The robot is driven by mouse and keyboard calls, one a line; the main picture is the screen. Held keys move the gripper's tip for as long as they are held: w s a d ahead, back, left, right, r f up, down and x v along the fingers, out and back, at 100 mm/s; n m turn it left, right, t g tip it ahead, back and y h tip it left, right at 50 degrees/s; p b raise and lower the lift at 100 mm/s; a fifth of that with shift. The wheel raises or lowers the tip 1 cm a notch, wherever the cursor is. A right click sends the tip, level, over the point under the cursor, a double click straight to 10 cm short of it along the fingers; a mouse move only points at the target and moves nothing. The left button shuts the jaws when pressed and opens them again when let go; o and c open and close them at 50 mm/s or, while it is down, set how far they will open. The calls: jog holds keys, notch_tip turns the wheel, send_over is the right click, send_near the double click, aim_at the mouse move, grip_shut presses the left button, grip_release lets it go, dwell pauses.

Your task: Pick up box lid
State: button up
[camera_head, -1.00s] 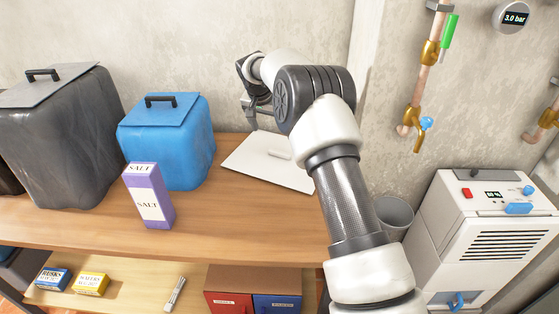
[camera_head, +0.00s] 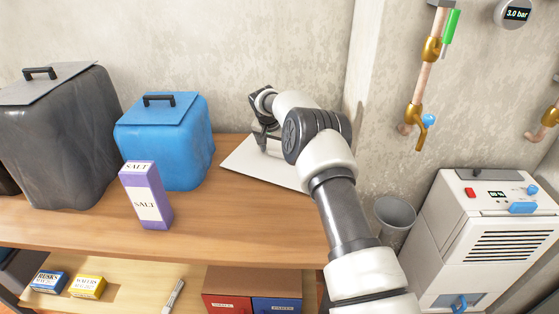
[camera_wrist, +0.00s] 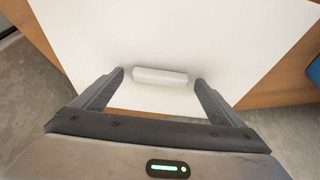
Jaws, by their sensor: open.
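The box lid (camera_head: 243,160) is a flat white panel lying on the wooden worktop near the back wall. Its raised white handle bar (camera_wrist: 160,76) shows in the wrist view, where the lid (camera_wrist: 180,30) fills much of the picture. My gripper (camera_head: 262,142) is over the lid, pointing down, and hides part of it and the handle in the head view. In the wrist view my gripper (camera_wrist: 160,78) is open, with one finger near each end of the handle. I cannot tell whether the fingertips touch the lid.
A blue box (camera_head: 180,155) and a dark grey box (camera_head: 62,145) with handled lids stand left of the white lid. A purple salt carton (camera_head: 146,195) stands in front. A grey bin (camera_head: 394,215) and white machine (camera_head: 480,225) are right. The worktop's front strip (camera_head: 230,230) is clear.

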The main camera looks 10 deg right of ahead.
jog(key=shift+r, duration=0.1)
jog(key=c, duration=1.3)
jog(key=shift+o, duration=0.2)
